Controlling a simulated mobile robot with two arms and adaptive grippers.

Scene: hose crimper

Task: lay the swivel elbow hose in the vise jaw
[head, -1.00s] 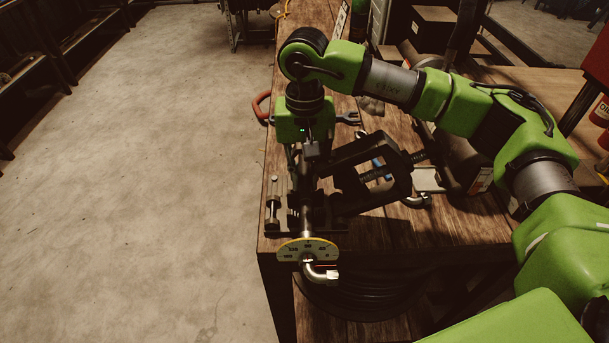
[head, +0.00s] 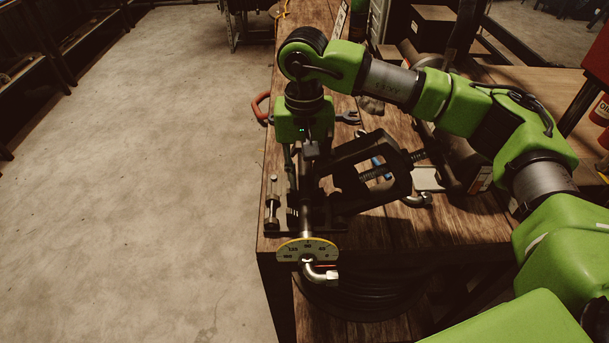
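A metal elbow fitting (head: 322,275) sticks out past the bench's front edge, just below a half-round dial plate (head: 307,250) with numbers. A straight grey metal piece (head: 306,222) runs back from the dial into the dark vise fixture (head: 276,226) at the bench corner. My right gripper (head: 309,160) points down over this fixture. Its fingers are dark and blend with the fixture, so I cannot tell whether they are open or shut, or touch the hose. The hose's part under the gripper is hidden. My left gripper is out of view.
A black frame with a threaded rod (head: 375,172) stands right beside the gripper. Another metal elbow (head: 417,201) lies on the bench (head: 400,232) to its right. A red-handled tool (head: 260,106) and a wrench (head: 348,117) lie behind. Open floor (head: 130,180) fills the left.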

